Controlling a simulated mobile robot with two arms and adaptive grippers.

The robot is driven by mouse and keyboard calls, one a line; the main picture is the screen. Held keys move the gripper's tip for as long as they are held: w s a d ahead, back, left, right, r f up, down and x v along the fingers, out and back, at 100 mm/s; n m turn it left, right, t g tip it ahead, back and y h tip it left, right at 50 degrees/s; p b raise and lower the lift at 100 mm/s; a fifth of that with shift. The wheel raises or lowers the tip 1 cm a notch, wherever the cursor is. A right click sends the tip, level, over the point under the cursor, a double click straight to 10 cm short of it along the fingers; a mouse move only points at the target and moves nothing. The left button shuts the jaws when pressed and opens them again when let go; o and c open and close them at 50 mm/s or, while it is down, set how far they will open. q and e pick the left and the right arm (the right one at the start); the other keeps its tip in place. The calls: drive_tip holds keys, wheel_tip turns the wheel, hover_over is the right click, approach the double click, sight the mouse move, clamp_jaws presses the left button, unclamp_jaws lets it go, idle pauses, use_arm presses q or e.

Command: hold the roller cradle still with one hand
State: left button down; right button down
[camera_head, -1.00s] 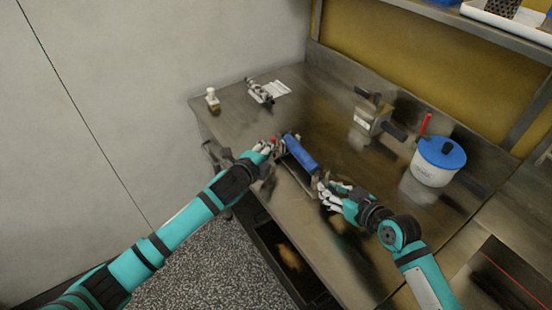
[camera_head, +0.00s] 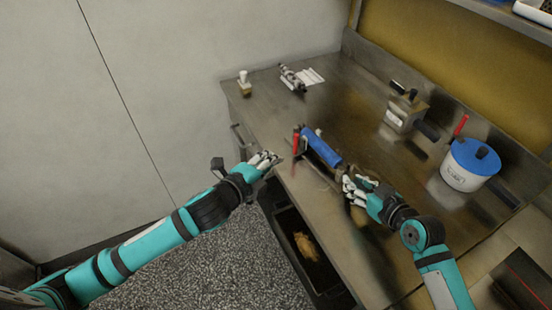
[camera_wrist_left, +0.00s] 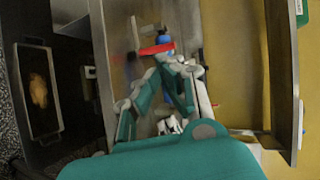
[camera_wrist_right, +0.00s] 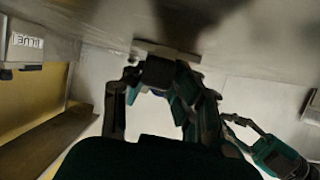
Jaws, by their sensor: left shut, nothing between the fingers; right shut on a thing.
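The roller cradle (camera_head: 310,158) sits at the table's front edge with a blue roller (camera_head: 323,148) in it and a red upright piece (camera_head: 295,140) at its left end. The red piece (camera_wrist_left: 156,49) and a bit of the blue roller (camera_wrist_left: 164,38) also show in the left wrist view. My right gripper (camera_head: 350,185) is shut on the cradle's near right end; its fingers hide the grip point. My left gripper (camera_head: 270,160) is shut and empty, left of the cradle and apart from it, by the table edge. The right wrist view does not show the cradle clearly.
A white pot with a blue lid (camera_head: 470,165) and a metal block with black handles (camera_head: 405,110) stand on the right. A small white-topped item (camera_head: 244,83) and a metal tool (camera_head: 292,79) lie at the back left. An open drawer or bin (camera_head: 300,245) is below the edge.

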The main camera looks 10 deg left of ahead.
sight(306, 140)
use_arm(q)
drive_tip(key=s+d+f+m+h, duration=0.1)
drive_tip(key=s+f+m+h, duration=0.25)
drive_tip(key=h, duration=0.35)
drive_tip(key=shift+m, duration=0.25)
drive_tip(key=x, duration=0.9)
drive_tip(key=shift+w+d, duration=0.2)
drive_tip(key=shift+w, duration=0.15)
drive_tip(key=w, duration=0.1)
drive_tip(key=w+a, duration=0.1)
drive_tip(key=w, duration=0.1)
drive_tip(key=shift+a+f, duration=0.1)
drive_tip(key=shift+a, duration=0.2)
drive_tip(key=shift+w+a, duration=0.25)
drive_tip(key=shift+a, duration=0.05)
drive_tip(key=shift+w+a, duration=0.9)
drive_tip(key=shift+a, duration=0.05)
drive_tip(key=shift+s, duration=0.1)
